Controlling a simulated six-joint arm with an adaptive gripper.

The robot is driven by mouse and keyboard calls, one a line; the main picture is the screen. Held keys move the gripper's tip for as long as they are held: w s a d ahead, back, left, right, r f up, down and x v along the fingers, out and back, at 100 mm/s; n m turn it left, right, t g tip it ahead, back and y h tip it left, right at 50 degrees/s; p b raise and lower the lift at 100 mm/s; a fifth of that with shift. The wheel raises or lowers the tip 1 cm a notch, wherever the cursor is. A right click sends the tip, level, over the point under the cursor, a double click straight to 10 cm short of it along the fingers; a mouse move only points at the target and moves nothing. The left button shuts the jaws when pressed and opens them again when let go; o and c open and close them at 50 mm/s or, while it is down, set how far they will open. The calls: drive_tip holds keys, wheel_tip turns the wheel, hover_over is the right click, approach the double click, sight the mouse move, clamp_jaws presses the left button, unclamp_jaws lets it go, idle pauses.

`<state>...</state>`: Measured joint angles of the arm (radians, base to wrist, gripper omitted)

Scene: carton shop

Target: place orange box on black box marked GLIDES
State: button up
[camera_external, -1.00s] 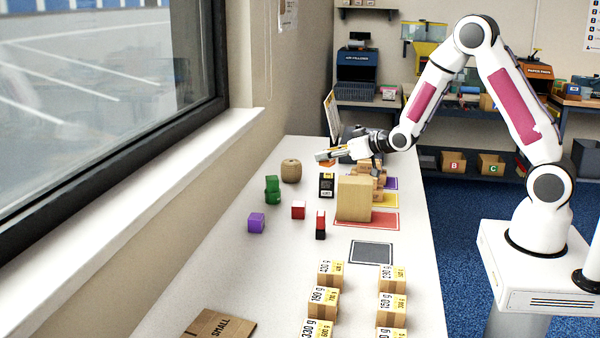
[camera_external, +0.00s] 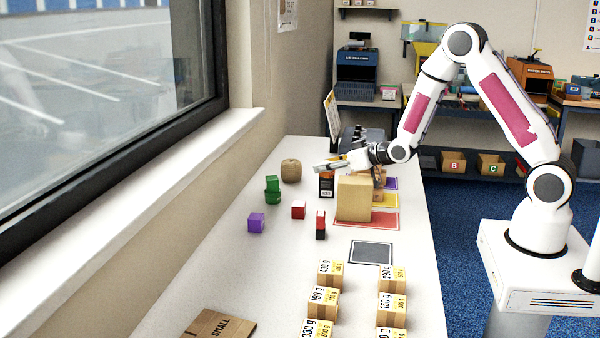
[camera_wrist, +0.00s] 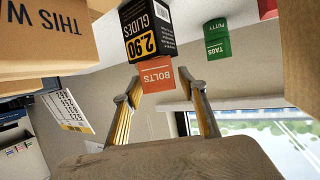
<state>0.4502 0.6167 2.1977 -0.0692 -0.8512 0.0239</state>
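The orange box (camera_wrist: 157,76), marked BOLTS, is between the fingertips of my gripper (camera_wrist: 160,84), which look closed on its two sides. The wrist view is upside down. The black box (camera_wrist: 146,30), marked GLIDES with a yellow 2.90 label, is directly below the orange box. The two appear to touch or nearly touch. In the external view the black box (camera_external: 326,187) stands upright on the table, with my gripper (camera_external: 328,167) just above it. The orange box is mostly hidden there by the gripper.
A large tan carton (camera_external: 354,199) stands close right of the black box. A red-and-black stack (camera_external: 320,225), a red box (camera_external: 298,210), green boxes (camera_external: 272,189), a purple box (camera_external: 256,222) and a twine roll (camera_external: 291,171) are nearby.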

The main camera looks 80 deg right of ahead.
drive_tip(key=shift+r, duration=0.2)
idle(0.3)
drive_tip(key=v, duration=1.2)
drive_tip(key=shift+a, duration=0.1)
idle(0.7)
drive_tip(key=s+a+r+n+g+y, duration=0.1)
drive_tip(key=s+a+r+y, duration=0.1)
drive_tip(key=s+a+r, duration=0.3)
drive_tip(key=s+a+r+n+g+y, duration=0.1)
drive_tip(key=s+a+r+g, duration=0.15)
drive_tip(key=a, duration=0.45)
drive_tip(key=s+a+r+n+g+y, duration=0.1)
drive_tip(key=s+a+r, duration=0.1)
drive_tip(key=s+a, duration=0.3)
drive_tip(key=s+a+r+n+g+y, duration=0.1)
drive_tip(key=s+a, duration=0.4)
drive_tip(key=s, duration=0.9)
drive_tip(key=shift+a+r+n+g, duration=0.25)
drive_tip(key=shift+r+n+g, duration=0.05)
drive_tip(key=shift+r+g, duration=0.3)
